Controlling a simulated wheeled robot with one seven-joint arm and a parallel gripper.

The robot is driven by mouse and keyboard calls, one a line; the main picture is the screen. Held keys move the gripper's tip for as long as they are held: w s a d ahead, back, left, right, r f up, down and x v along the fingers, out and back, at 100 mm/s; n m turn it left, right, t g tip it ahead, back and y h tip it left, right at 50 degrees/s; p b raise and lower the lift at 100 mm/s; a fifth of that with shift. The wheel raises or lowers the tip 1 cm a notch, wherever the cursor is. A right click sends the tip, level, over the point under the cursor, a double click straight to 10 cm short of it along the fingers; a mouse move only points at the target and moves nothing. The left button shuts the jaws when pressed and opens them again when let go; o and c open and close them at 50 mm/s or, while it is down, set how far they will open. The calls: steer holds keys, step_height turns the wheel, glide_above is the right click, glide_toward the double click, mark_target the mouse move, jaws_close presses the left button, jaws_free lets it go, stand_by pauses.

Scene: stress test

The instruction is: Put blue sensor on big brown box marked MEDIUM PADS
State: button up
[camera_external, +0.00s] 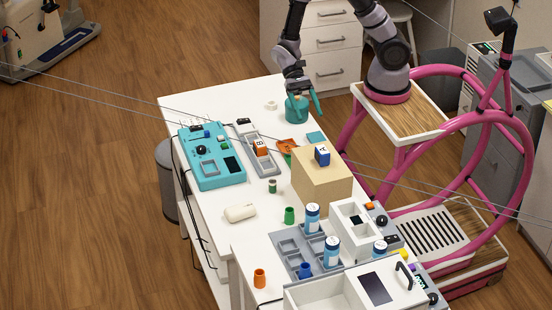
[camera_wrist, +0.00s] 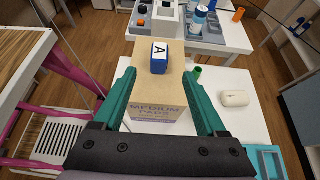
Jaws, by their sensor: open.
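The blue sensor (camera_external: 322,155), a small blue cube with a white lettered face, rests on top of the big brown box (camera_external: 318,187). In the wrist view the sensor (camera_wrist: 159,58) sits on the box's top, and the box front (camera_wrist: 157,112) reads MEDIUM PADS. My gripper (camera_external: 306,110) has teal fingers and is open and empty. It is apart from the sensor, behind the box toward the top of the external view. In the wrist view the gripper's fingers (camera_wrist: 159,76) frame the box and sensor without visibly holding either.
A cream rounded object (camera_external: 240,212) and a green cup (camera_external: 289,215) lie in front. Bare table surrounds the cream object.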

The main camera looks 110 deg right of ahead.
steer(key=s+d+r+n+t+h, duration=0.2)
steer(key=s+r+n+h, duration=0.1)
steer(key=r, duration=0.5)
steer(key=s+d+r+n+t+h, duration=0.3)
steer(key=r+n, duration=0.3)
steer(key=r, duration=0.3)
steer(key=s+d+r+n+t+h, duration=0.2)
steer(key=s+r+n+h, duration=0.2)
steer(key=r, duration=0.4)
steer(key=shift+s+d+r+n, duration=0.3)
steer(key=shift+s+d+r, duration=0.05)
steer(key=shift+s, duration=0.3)
